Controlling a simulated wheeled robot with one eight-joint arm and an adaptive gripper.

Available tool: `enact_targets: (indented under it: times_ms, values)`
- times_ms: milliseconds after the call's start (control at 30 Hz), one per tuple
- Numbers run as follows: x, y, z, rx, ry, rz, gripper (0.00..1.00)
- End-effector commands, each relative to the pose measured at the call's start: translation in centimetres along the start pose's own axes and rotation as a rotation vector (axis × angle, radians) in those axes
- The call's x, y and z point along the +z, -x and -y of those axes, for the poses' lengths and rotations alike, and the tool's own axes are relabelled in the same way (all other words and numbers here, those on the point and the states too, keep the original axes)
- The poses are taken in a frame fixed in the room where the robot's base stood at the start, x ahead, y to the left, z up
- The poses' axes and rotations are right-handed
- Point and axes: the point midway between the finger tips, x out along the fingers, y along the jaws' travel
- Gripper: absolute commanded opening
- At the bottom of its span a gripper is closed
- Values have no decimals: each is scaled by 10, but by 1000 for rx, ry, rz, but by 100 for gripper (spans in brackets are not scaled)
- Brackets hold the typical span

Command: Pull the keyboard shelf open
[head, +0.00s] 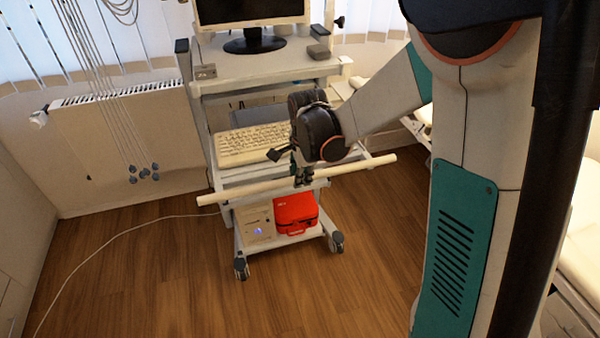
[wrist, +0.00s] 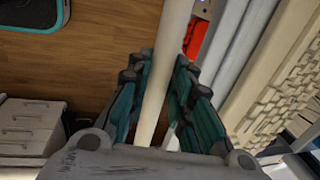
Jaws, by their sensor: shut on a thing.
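The keyboard shelf (head: 232,175) is a pale shelf of the wheeled cart, with a cream keyboard (head: 252,144) on it. A long cream bar (head: 240,191) runs across the front of the shelf and sticks out past both sides of the cart. In the wrist view the bar (wrist: 171,42) passes between my teal and black fingers (wrist: 158,85). My wrist hides the right end of the keyboard and part of the shelf.
A monitor (head: 250,12) stands on the cart's top. A red case (head: 295,212) and a pale computer box (head: 256,222) sit on the lower shelf. A radiator (head: 130,140) is at left. A cable (head: 110,252) lies on the floor. The wooden floor before the cart is clear.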

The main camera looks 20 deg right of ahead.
Motion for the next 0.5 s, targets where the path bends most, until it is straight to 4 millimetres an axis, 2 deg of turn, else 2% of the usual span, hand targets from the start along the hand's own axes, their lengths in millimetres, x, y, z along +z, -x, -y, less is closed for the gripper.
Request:
enact_targets:
  times_ms: [100,133,200,500]
  values:
    - [0,0,1,-1,0,0,0]
    - [0,0,1,-1,0,0,22]
    - [0,0,1,-1,0,0,38]
    - [0,0,1,-1,0,0,40]
